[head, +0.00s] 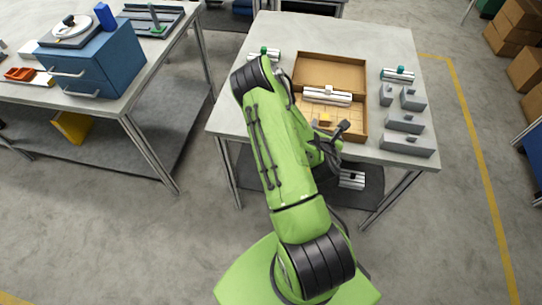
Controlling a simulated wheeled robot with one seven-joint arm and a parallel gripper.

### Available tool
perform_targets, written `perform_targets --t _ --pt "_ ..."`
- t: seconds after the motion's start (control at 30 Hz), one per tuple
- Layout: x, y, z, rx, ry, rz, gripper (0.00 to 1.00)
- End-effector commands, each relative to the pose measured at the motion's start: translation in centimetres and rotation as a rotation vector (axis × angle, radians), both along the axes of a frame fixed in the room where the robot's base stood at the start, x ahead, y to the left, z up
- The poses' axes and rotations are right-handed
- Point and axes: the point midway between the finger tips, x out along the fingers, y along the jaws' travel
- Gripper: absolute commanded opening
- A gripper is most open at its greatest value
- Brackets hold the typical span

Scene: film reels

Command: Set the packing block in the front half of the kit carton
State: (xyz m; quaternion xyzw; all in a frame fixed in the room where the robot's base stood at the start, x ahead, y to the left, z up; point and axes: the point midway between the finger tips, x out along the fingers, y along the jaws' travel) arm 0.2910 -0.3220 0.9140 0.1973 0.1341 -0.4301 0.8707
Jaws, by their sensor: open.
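The kit carton (366,78) is an open brown box on the table. A silver ribbed bar lies across its middle, between a bare back half and a front half with a marked floor. A small yellow-orange piece (324,120) shows in the front half; I cannot tell whether it rests on the floor. Grey blocks with small knobs stand right of the carton: a small one (387,96), another (412,99), a wider one (404,122) and a long one (407,145). Which is the packing block is unclear. My gripper (336,136) is open over the carton's front edge, partly hidden by my arm.
Green-ended silver cylinders lie at the right (398,75) and left (264,54) of the carton. The table (380,35) is clear behind the carton. A second table at left carries a blue drawer cabinet (95,68).

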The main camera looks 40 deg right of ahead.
Motion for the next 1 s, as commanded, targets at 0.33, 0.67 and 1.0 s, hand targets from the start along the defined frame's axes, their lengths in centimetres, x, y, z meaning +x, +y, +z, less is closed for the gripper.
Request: perform_targets --t 0.33,0.67,1.0 --pt "6.2 10.0 9.8 0.965 -0.616 -0.586 0.71" --pt "-1.2 27.2 21.7 1.667 -0.677 -1.12 0.71" --pt "-10.9 32.2 24.4 1.724 -0.679 -1.43 0.71"
